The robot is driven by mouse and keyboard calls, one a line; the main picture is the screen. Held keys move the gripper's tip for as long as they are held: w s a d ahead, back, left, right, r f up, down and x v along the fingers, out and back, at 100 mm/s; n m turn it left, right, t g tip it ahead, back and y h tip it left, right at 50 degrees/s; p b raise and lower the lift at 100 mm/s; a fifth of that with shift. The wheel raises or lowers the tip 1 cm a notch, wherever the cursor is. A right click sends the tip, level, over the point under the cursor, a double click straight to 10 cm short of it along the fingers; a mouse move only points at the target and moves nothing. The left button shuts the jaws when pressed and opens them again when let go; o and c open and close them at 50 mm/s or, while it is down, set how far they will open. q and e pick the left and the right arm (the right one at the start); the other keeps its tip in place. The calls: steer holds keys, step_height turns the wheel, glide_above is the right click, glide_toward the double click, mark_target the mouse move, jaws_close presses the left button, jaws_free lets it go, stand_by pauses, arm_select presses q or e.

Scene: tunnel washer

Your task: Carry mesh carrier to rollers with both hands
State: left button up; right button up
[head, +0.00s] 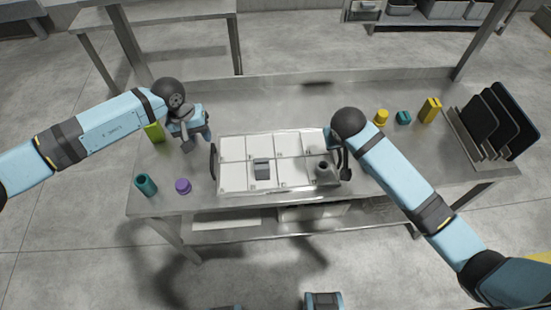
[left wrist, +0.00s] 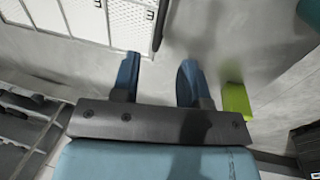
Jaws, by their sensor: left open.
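The mesh carrier (head: 231,150) is a shallow white tray with divided cells and dark handles at its left and right ends. It lies flat on the steel table. It holds a grey block (head: 262,168) and a dark cup-like piece (head: 323,172). My left gripper (head: 198,140) is open and empty, up and left of the left handle (head: 213,160). In the left wrist view, the carrier (left wrist: 85,18) and its handle (left wrist: 159,24) lie beyond the open fingers (left wrist: 158,64). My right gripper (head: 345,167) is at the carrier's right end; its fingers are mostly hidden. I cannot make out any rollers.
A green block (head: 154,132) stands close to my left gripper; it also shows in the left wrist view (left wrist: 236,101). A teal cup (head: 145,185) and purple piece (head: 183,186) are at front left. Yellow and teal pieces and a rack of dark trays (head: 500,120) are at right.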

mark_target(212, 153)
arm_select(q)
steer(key=f, duration=0.3)
steer(key=d+f, duration=0.1)
steer(key=f, duration=0.2)
steer(key=d+f, duration=0.1)
steer(key=f, duration=0.2)
steer(key=shift+f, duration=0.4)
arm_select(e)
steer(key=x, duration=1)
arm_select(q)
jaws_close()
arm_select(e)
jaws_close()
arm_select(q)
steer(key=shift+w+r, duration=0.1)
arm_select(e)
steer(key=shift+w+r, duration=0.1)
steer(key=shift+r, duration=0.05)
